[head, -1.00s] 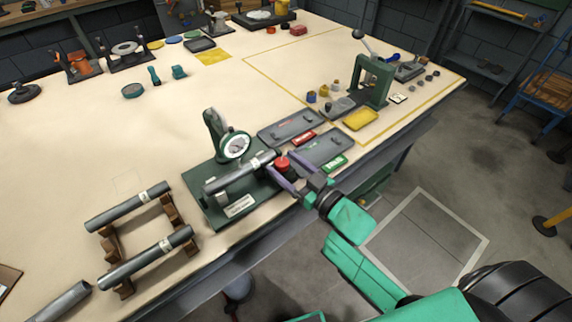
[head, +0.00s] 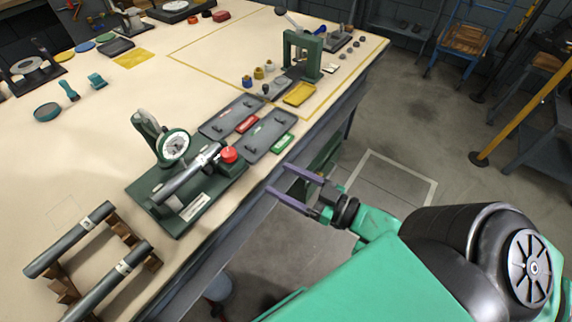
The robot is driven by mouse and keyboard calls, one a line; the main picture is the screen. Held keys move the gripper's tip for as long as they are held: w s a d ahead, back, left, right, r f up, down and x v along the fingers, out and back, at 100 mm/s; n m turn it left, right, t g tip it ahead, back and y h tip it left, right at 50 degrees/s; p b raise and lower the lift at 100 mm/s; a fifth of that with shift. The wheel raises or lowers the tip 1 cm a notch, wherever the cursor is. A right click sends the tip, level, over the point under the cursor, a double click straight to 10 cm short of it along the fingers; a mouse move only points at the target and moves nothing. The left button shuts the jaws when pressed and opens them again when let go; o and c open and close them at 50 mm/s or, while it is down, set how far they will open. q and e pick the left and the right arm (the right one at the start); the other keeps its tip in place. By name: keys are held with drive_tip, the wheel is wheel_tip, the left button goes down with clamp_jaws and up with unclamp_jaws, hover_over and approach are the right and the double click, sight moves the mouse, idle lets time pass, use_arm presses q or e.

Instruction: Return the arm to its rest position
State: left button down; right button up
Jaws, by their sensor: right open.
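My right arm (head: 380,228) is teal and comes in from the lower right. Its right gripper (head: 276,180) has two purple fingers spread apart with nothing between them. It is just off the front edge of the workbench, to the right of the green gauge fixture (head: 150,188). A grey cylinder (head: 187,175) lies on the fixture under the dial gauge (head: 174,147), beside a red knob (head: 229,155). The gripper touches none of these. My left gripper is not in view.
The workbench edge (head: 318,128) lies close to the fingers. Grey trays (head: 265,136) with red and green labels sit beyond the fixture. More cylinders (head: 70,240) rest on a wooden rack at lower left. A green press (head: 302,55) stands farther back. Open floor (head: 430,130) lies to the right.

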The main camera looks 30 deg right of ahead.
idle(0.4)
drive_tip(key=s+d+f+m+g+h+p, duration=0.1)
drive_tip(key=s+d+f+m+g+h, duration=0.25)
drive_tip(key=f, duration=1.15)
drive_tip(key=s+d+f+g+h, duration=0.2)
drive_tip(key=d+f+g+h, duration=0.3)
drive_tip(key=f, duration=1.1)
drive_tip(key=s+a+f+g+p, duration=0.1)
drive_tip(key=s+f+g, duration=0.5)
drive_tip(key=s+f, duration=1.1)
drive_tip(key=shift+s+a+f, duration=0.15)
drive_tip(key=shift+s+a, duration=0.1)
drive_tip(key=shift+n+g, duration=0.25)
